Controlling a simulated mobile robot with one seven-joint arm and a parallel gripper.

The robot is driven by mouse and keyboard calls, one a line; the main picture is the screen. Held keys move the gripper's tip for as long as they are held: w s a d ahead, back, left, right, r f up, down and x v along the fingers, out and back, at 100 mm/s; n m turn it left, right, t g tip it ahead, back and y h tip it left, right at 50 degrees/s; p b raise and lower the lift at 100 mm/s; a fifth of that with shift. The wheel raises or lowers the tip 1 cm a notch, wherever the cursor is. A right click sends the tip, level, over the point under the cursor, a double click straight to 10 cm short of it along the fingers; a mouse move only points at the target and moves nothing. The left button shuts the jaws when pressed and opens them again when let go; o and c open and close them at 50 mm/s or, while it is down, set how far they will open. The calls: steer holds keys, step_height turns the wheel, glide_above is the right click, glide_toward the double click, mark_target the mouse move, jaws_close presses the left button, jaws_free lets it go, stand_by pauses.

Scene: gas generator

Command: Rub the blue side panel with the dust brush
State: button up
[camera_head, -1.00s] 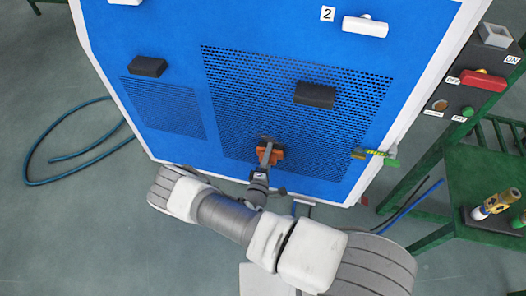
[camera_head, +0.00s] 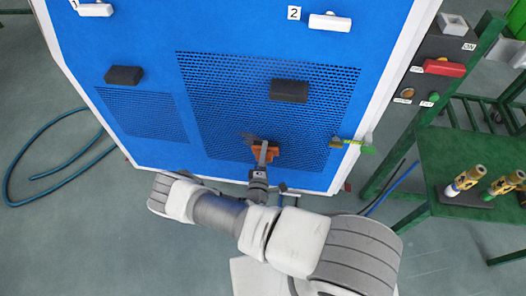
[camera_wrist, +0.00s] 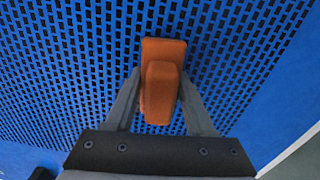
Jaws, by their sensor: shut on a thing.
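The blue side panel (camera_head: 150,45) fills the upper middle of the head view, with two perforated areas. My gripper (camera_head: 260,165) is in front of the lower part of the larger perforated area. It is shut on the orange-brown dust brush (camera_head: 264,152). In the wrist view the brush (camera_wrist: 160,85) sits between the two grey fingers (camera_wrist: 158,108), its wide head towards the perforated blue panel (camera_wrist: 230,60). The bristles are mostly hidden, and I cannot tell whether they touch the panel.
Black handles (camera_head: 289,91) and white handles (camera_head: 330,22) stick out from the panel. A yellow-green valve (camera_head: 350,143) is at its lower right. A control box with a red switch (camera_head: 444,68) and a green table (camera_head: 470,150) stand to the right. A blue hose (camera_head: 50,180) lies on the floor at left.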

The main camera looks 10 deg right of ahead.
mark_target(253, 146)
steer(key=shift+r, duration=0.45)
steer(key=shift+w+a+f, duration=0.1)
steer(key=shift+w+a, duration=0.3)
steer(key=shift+a, duration=0.25)
steer(key=shift+w+a, duration=0.35)
steer(key=shift+a, duration=0.35)
steer(key=shift+w+a, duration=0.3)
steer(key=shift+a, duration=0.4)
steer(key=shift+w+a+b, duration=0.4)
steer(key=shift+a, duration=0.8)
steer(key=shift+w+a+b, duration=0.4)
steer(key=shift+a+b, duration=0.05)
steer(key=shift+a, duration=0.75)
steer(key=shift+w+a+b, duration=0.4)
steer(key=shift+a, duration=0.8)
steer(key=shift+r+p, duration=0.75)
steer(key=shift+r, duration=0.1)
steer(key=shift+s+d+f+p, duration=0.1)
steer(key=shift+s+d+p, duration=0.45)
steer(key=shift+d, duration=0.75)
steer(key=shift+s+d+r+p, duration=0.1)
steer(key=shift+s+d+p, duration=0.5)
steer(key=shift+d, duration=0.7)
steer(key=shift+s+d+f+p, duration=0.1)
steer(key=shift+s+d+p, duration=0.25)
steer(key=shift+d+p, duration=0.65)
